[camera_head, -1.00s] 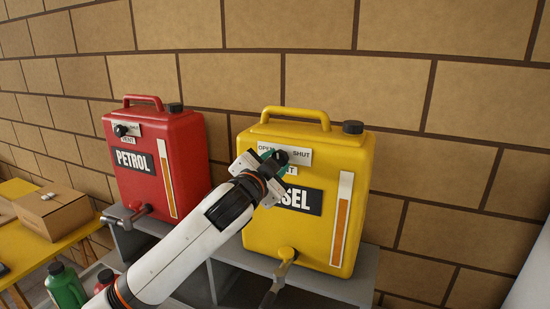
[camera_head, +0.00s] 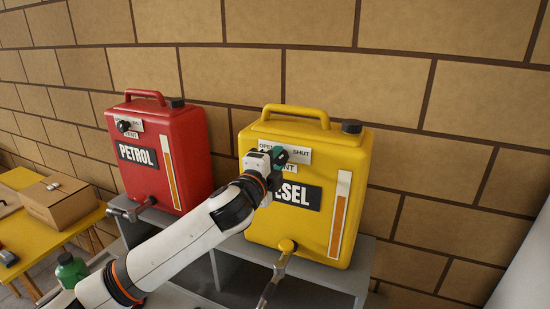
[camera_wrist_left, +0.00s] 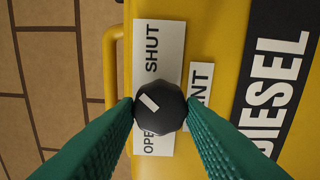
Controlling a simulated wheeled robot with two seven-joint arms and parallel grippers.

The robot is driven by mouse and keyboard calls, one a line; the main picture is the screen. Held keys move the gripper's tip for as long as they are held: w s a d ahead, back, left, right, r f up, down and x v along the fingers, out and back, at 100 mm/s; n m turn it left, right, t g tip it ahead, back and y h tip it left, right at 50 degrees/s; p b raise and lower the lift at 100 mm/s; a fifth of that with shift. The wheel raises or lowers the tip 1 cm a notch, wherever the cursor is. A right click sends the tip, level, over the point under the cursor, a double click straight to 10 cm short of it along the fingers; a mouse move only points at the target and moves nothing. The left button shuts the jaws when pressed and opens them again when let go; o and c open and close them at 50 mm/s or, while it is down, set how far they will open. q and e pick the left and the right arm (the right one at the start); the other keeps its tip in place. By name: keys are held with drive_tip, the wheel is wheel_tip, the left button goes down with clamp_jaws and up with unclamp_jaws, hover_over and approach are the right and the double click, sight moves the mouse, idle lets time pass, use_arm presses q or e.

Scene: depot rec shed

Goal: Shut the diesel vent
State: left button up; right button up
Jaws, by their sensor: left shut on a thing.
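The yellow diesel can (camera_head: 310,225) stands on a grey shelf against the wall. Its black vent knob (camera_wrist_left: 161,105) sits on a white label (camera_wrist_left: 158,55) with SHUT at one end and OPEN at the other. My left gripper (camera_head: 281,156) is at this label in the head view. In the left wrist view its green fingertips (camera_wrist_left: 160,110) are shut on the knob, one on each side. The knob's white mark points toward the handle side, between the two words, leaning a little to SHUT. In the head view my gripper hides the knob. My right gripper is not in view.
A red petrol can (camera_head: 190,185) with its own vent knob (camera_head: 123,126) stands to the left. Taps stick out below both cans, the diesel tap (camera_head: 285,250) under my forearm's right. A yellow table (camera_head: 60,232) with a cardboard box (camera_head: 62,205) is at the left.

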use_arm(q)
drive_tip(key=shift+f+m, duration=0.1)
drive_tip(key=shift+m, duration=0.4)
drive_tip(key=o, duration=1)
drive_tip(key=shift+s, duration=0.1)
drive_tip(key=b+v, duration=0.4)
drive_tip(key=v, duration=0.7)
drive_tip(key=shift+s+a, duration=0.15)
drive_tip(key=shift+s, duration=0.25)
